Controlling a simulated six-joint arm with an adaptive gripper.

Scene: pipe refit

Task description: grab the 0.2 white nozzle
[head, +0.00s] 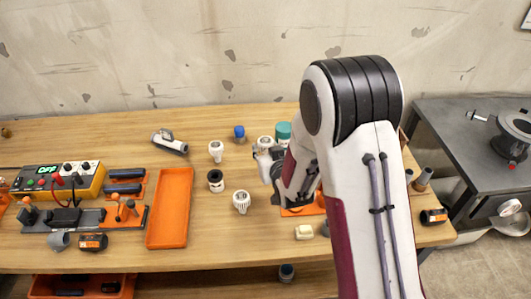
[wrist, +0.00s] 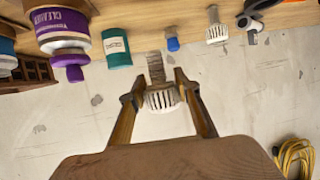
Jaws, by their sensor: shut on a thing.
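My gripper (wrist: 160,92) is shut on a white ribbed nozzle (wrist: 160,99), which sits between the two fingertips in the wrist view. In the head view my gripper (head: 266,158) is over the middle of the table, partly hidden by my arm. A second white nozzle (head: 216,150) stands at the back of the table and also shows in the wrist view (wrist: 216,33). A third white nozzle (head: 242,201) stands nearer the front. No size marking is readable on any nozzle.
A black-and-white fitting (head: 215,180) stands left of my gripper. A blue-capped item (head: 239,132) and a teal can (head: 284,130) are behind. An empty orange tray (head: 170,208) lies left. A purple cleaner bottle (wrist: 62,30) shows in the wrist view.

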